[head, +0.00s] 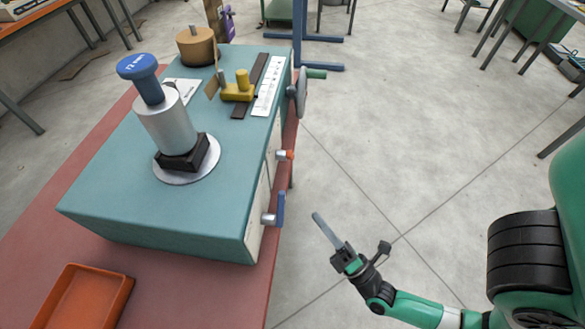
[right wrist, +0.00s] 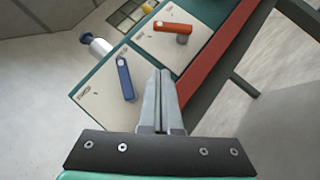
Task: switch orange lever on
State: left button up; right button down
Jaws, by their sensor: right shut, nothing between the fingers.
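The orange lever (head: 286,155) sits on the side panel of the teal winder, beyond a blue lever (head: 279,207). In the right wrist view the orange lever (right wrist: 173,27) lies nearly level across its pale plate, at the top. The blue lever (right wrist: 125,78) is nearer and hangs steeply on its own plate. My right gripper (head: 317,216) is shut and empty, out to the right of the winder and apart from both levers. In the right wrist view its closed fingers (right wrist: 162,74) point up between the two levers. My left gripper is not in view.
The teal winder (head: 110,185) stands on a red table (head: 60,245) with an orange tray (head: 88,296) at the front. A handwheel (head: 301,92) with a green handle juts out farther along the same side. The floor right of the winder is open.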

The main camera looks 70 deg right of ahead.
aim_at(290, 156)
jog(key=d+b+x, duration=0.1)
jog(key=x, duration=0.5)
jog(key=s+d+r+b+x, duration=0.1)
jog(key=b+x, duration=0.1)
jog(key=x, duration=0.5)
jog(key=shift+s, duration=0.2)
jog(key=shift+r, duration=0.2)
